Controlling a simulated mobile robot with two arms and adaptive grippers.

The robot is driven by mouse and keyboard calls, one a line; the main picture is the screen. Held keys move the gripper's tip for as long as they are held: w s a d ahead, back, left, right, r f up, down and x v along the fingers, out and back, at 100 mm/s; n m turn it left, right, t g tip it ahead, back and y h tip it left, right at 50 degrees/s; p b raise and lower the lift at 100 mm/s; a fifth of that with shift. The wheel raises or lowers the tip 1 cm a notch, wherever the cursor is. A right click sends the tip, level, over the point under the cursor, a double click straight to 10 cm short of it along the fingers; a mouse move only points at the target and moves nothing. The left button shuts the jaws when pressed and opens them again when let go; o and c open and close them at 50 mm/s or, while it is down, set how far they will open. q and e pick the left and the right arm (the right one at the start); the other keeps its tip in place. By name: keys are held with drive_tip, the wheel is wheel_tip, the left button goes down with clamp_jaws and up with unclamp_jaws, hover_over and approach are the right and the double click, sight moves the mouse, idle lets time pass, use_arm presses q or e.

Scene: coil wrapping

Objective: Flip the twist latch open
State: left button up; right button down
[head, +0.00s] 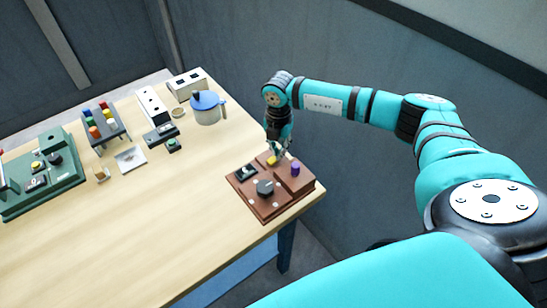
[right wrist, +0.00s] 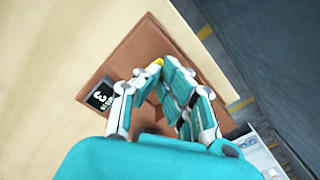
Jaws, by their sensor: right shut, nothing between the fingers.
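A brown control box (head: 256,208) sits at the right corner of the table. On its top are a round dark knob (head: 265,187), a purple knob (head: 295,169), a small dark display (head: 246,171) and a small yellow part (head: 272,161). I cannot tell for certain which part is the twist latch. My right gripper (head: 275,151) reaches down over the box's far side, shut and empty, its tips close to the yellow part. In the right wrist view the fingertips (right wrist: 158,72) are beside the yellow part (right wrist: 157,62); contact is unclear. The fingers and wrist hide much of the box.
A green control panel (head: 65,185) stands at the left. A rack with coloured blocks (head: 105,125), white boxes (head: 186,85), a blue-lidded pot (head: 207,108) and small devices (head: 160,134) stand toward the back. The table's front middle (head: 140,240) is clear.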

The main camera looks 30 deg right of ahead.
drive_tip(key=shift+f+b, duration=0.3)
drive_tip(key=shift+f, duration=0.2)
drive_tip(key=shift+r, duration=0.15)
drive_tip(key=shift+r+p, duration=2.5)
drive_tip(key=shift+r, duration=0.9)
